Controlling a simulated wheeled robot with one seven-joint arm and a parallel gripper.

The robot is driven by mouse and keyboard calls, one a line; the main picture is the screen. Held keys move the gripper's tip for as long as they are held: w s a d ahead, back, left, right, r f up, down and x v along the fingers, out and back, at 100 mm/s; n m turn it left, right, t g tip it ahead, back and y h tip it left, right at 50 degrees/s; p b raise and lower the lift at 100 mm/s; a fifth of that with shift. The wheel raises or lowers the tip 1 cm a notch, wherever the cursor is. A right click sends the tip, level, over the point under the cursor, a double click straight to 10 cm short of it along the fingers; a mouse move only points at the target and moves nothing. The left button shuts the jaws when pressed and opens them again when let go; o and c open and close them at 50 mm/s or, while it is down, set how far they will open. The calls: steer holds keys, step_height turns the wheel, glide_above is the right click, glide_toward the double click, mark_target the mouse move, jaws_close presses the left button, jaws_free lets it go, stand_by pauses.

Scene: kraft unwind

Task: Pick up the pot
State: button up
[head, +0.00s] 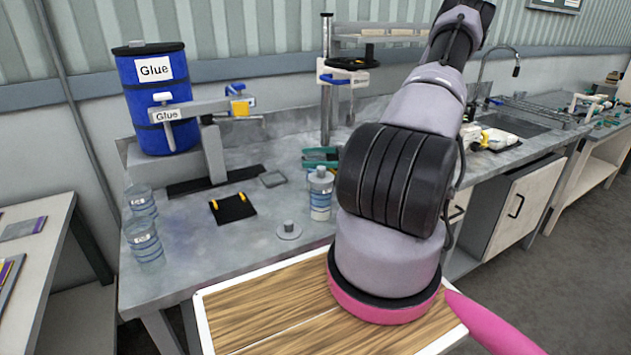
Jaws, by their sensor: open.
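No object is plainly marked as the pot. A small pale bottle with a grey cap and a blue-striped label (320,196) stands upright on the grey bench (235,262), just left of my arm. Two clear jars with blue bands stand at the bench's left edge, one behind (141,203) and one in front (146,246). I cannot tell which of these, if any, is the pot. My arm rises through the right of the middle and hides part of the bench. My gripper is not in view.
A blue drum labelled Glue (153,98) stands at the back left behind a grey dispenser arm (213,150). A round grey disc with a knob (289,231), a black pad (233,208) and a tall post stand (326,90) are on the bench. A sink (510,122) lies right.

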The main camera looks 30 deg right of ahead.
steer(key=shift+x, duration=1)
jaws_close()
